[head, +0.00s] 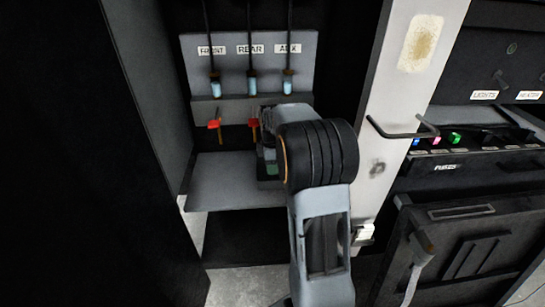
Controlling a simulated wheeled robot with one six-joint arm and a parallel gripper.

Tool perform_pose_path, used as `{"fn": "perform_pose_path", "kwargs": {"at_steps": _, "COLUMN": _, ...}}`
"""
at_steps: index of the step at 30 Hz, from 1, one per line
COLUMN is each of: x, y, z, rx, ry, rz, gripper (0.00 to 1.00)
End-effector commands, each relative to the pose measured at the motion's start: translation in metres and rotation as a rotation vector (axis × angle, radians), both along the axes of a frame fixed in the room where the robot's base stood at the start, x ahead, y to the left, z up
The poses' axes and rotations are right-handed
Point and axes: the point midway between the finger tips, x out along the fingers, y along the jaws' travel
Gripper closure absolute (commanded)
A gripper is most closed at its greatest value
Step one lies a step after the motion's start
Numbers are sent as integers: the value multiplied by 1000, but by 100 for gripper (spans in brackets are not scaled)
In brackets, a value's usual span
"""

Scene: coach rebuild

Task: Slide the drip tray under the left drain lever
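The left drain lever (214,125) is red and sits under the tank marked FRONT. A second red lever (252,123) sits under REAR, close to my arm. Below them is a flat grey shelf (225,182), and no tray shows on its visible left part. I cannot make out the drip tray; my arm hides the right part of the shelf. The end of my arm (268,160) reaches in over the shelf's right side, right of the left lever. My gripper's fingers are hidden behind my arm, so their state does not show.
A dark side wall (150,90) bounds the bay at left, and a pale post (410,80) with a handle (400,133) stands at right. The shelf's left part is clear.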

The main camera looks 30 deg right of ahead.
Motion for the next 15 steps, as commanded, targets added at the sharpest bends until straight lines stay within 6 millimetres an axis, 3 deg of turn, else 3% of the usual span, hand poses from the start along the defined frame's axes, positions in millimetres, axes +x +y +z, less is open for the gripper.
{"fn": "perform_pose_path", "kwargs": {"at_steps": 6, "x": -1, "y": 0, "z": -40, "rx": 2, "ry": 4, "rz": 0, "gripper": 67}}
{"fn": "perform_pose_path", "kwargs": {"at_steps": 15, "x": 0, "y": 0, "z": -71, "rx": 0, "ry": 1, "rz": 0, "gripper": 67}}
